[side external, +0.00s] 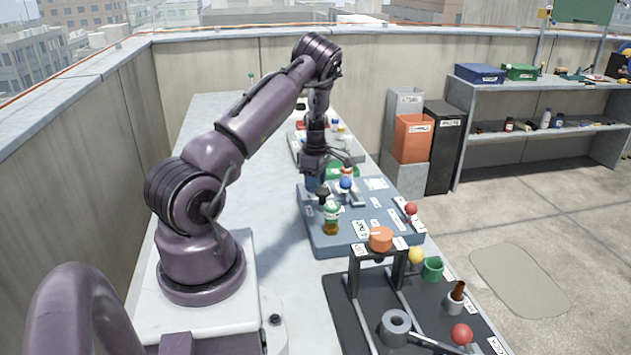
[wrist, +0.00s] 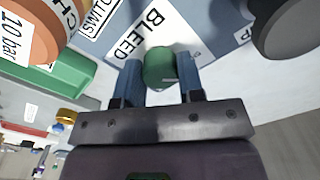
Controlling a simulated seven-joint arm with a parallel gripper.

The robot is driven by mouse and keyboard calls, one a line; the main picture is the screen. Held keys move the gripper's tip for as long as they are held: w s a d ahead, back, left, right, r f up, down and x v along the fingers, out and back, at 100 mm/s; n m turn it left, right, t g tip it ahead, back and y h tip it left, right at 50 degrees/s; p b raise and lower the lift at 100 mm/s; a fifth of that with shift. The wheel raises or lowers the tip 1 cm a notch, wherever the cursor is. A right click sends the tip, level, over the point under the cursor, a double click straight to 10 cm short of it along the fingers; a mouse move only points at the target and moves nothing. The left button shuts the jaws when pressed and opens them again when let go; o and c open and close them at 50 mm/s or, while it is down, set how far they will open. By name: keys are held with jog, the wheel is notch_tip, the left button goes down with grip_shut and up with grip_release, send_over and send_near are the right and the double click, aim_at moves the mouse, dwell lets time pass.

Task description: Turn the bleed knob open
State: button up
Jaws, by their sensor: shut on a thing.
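The bleed knob (wrist: 160,67) is a small green round knob beside a white BLEED label (wrist: 139,36) on a blue-grey panel in the wrist view. My gripper (wrist: 160,72) has its two blue fingers on either side of the knob and is shut on it. In the side external view my gripper (side external: 314,183) points down at the far left part of the blue-grey panel (side external: 345,238). The bleed knob cannot be made out there. How far the knob is turned cannot be told.
An orange round part marked 10 bar (wrist: 30,30), a green tray (wrist: 55,72) and a dark round part (wrist: 285,28) lie near the fingers. A blue ball knob (side external: 345,184) stands close by. A black panel (side external: 350,310) with an orange cap (side external: 381,239) is nearer the camera.

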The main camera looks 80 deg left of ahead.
jog(key=m, duration=0.4)
jog(key=shift+m, duration=0.4)
jog(key=m, duration=0.4)
jog(key=shift+m, duration=0.3)
jog(key=m, duration=0.4)
jog(key=shift+m, duration=2.2)
jog(key=o, duration=0.9)
jog(key=shift+r, duration=0.1)
notch_tip(320, 180, up, 13)
jog(key=shift+f, duration=0.1)
